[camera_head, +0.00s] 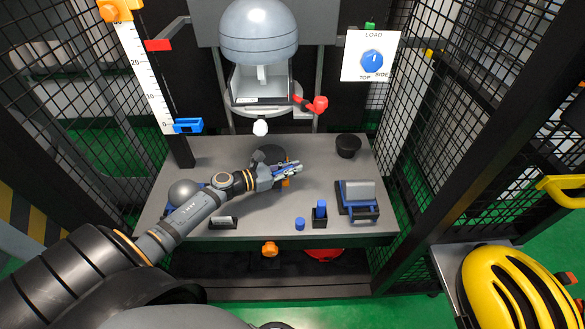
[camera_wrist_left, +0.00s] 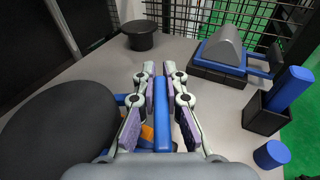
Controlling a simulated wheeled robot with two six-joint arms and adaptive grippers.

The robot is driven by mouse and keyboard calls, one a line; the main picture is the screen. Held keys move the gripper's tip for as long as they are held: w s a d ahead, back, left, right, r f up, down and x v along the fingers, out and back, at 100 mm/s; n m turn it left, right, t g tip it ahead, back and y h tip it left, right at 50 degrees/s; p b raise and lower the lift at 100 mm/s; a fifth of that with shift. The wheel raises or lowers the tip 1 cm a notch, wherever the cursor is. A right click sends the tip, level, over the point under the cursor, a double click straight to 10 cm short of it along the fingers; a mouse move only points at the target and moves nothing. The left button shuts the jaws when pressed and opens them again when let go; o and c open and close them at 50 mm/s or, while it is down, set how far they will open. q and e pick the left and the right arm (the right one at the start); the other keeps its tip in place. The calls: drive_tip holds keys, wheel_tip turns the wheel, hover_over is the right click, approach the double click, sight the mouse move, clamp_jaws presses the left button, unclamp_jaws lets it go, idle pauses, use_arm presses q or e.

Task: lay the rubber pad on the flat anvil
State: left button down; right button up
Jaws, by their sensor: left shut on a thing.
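My left gripper (camera_head: 295,168) is over the middle of the grey table. In the left wrist view the left gripper (camera_wrist_left: 162,95) has its purple finger pads closed on an upright blue bar (camera_wrist_left: 162,122). Blue parts and an orange piece (camera_wrist_left: 147,132) show below it, partly hidden by the fingers. A round dark disc (camera_head: 268,153) lies just behind the gripper. The disc fills the lower left of the wrist view (camera_wrist_left: 60,130). I cannot tell whether it is the flat anvil or the rubber pad, nor whether it joins the blue bar. My right gripper is out of view.
A grey wedge block (camera_head: 358,191) sits in a blue-black tray at the right. A holder with a blue peg (camera_head: 319,211) and a blue cylinder (camera_head: 300,224) stand in front. A headform (camera_head: 258,32) hangs above. Mesh walls flank the table.

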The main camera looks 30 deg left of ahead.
sight(277, 173)
use_arm(q)
drive_tip(key=c, duration=1.3)
unclamp_jaws()
drive_tip(key=shift+c, duration=0.2)
drive_tip(key=v, duration=0.3)
drive_tip(key=shift+s+a, duration=0.1)
drive_tip(key=shift+s, duration=0.1)
drive_tip(key=shift+s+a+r, duration=0.15)
drive_tip(key=shift+s+a, duration=0.05)
drive_tip(key=shift+s, duration=0.35)
drive_tip(key=shift+s+a+r, duration=0.15)
drive_tip(key=shift+s, duration=0.4)
drive_tip(key=shift+s+a+r, duration=0.1)
drive_tip(key=shift+s+r, duration=0.2)
drive_tip(key=shift+s, duration=0.4)
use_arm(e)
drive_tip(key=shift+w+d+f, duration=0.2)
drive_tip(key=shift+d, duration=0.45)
use_arm(q)
drive_tip(key=shift+r, duration=0.1)
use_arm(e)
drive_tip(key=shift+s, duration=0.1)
